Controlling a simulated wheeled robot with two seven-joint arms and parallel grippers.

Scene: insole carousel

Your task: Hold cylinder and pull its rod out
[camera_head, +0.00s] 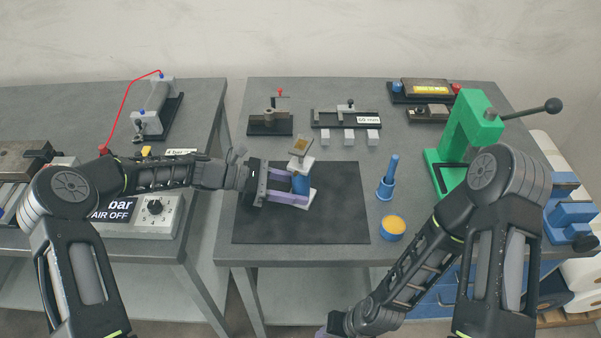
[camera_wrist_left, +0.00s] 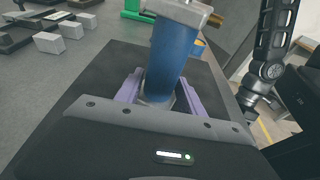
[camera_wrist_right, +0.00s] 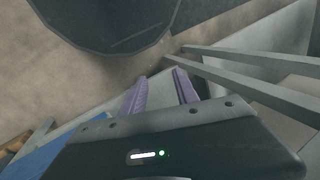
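The cylinder (camera_head: 300,184) has a blue body with grey end caps and stands on the black mat (camera_head: 341,222). A brass-coloured piece (camera_head: 302,143) shows at its top. My left gripper (camera_head: 299,187) reaches in from the left with its purple fingers on both sides of the body. In the left wrist view the cylinder (camera_wrist_left: 172,62) rises between the fingers; I cannot tell whether they touch it. My right gripper (camera_wrist_right: 161,73) is open and empty, low in front of the table; the head view barely shows it.
A blue stand (camera_head: 387,182) and a blue cup with a yellow top (camera_head: 392,228) are right of the mat. A green press (camera_head: 465,135) stands at the right. Several pale blocks (camera_head: 348,137) and fixtures line the back. The mat's right part is clear.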

